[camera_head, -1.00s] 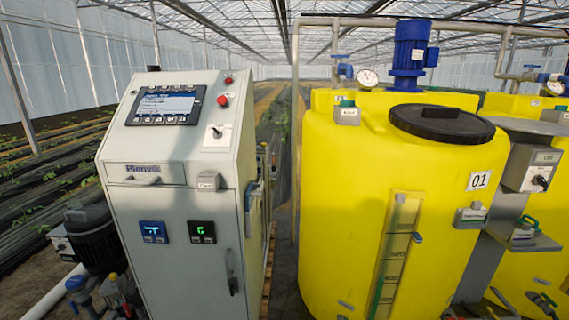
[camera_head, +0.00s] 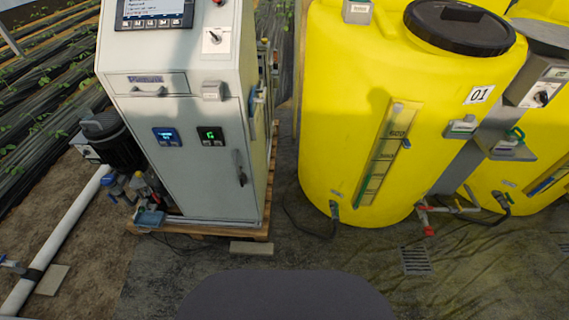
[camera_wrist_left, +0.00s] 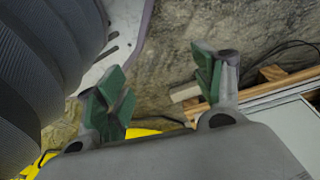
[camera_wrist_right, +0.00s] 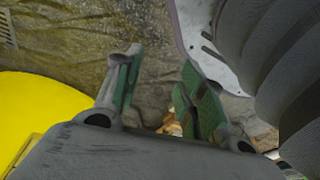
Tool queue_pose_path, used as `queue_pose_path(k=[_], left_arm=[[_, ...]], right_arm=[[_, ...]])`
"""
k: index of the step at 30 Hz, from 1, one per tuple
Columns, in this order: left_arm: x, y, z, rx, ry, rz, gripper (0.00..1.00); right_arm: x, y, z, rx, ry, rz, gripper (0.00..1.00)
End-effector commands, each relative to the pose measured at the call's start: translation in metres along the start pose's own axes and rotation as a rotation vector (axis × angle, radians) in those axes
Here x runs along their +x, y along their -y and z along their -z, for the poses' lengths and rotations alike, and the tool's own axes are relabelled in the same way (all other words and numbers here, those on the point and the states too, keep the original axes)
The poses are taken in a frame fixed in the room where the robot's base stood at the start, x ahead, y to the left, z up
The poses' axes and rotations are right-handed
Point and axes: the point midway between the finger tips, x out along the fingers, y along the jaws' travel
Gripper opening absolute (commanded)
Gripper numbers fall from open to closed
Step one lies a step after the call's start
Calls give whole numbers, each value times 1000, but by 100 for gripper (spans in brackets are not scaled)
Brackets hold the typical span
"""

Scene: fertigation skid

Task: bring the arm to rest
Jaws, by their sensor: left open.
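My left gripper (camera_wrist_left: 160,85) shows in the left wrist view with its green-padded fingers spread apart and nothing between them. It hangs beside my own body, above the floor. My right gripper (camera_wrist_right: 158,88) shows in the right wrist view. Its green-padded fingers stand apart, with a gap and nothing held between them. Neither gripper nor arm shows in the head view.
The grey control cabinet (camera_head: 190,90) stands on a wooden pallet (camera_head: 265,215) ahead to the left. The yellow tank 01 (camera_head: 340,130) stands to the right, with a red-handled valve (camera_head: 428,230) low in front. A floor drain (camera_head: 416,261) and bare floor lie nearer.

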Motion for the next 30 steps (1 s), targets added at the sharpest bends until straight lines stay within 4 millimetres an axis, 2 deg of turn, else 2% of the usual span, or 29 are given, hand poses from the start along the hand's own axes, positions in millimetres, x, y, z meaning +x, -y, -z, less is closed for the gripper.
queue_pose_path(k=[1, 17, 30], left_arm=[[-6, 1, -5, 0, 7, 2, 68], [-22, 10, -59, 7, 50, 20, 68], [-47, 17, -107, 16, 85, 32, 68]], right_arm=[[-6, -1, -5, -1, 7, -2, 40], [-22, -10, -58, -8, 49, -20, 40], [-47, -16, -107, -16, 85, -31, 40]])
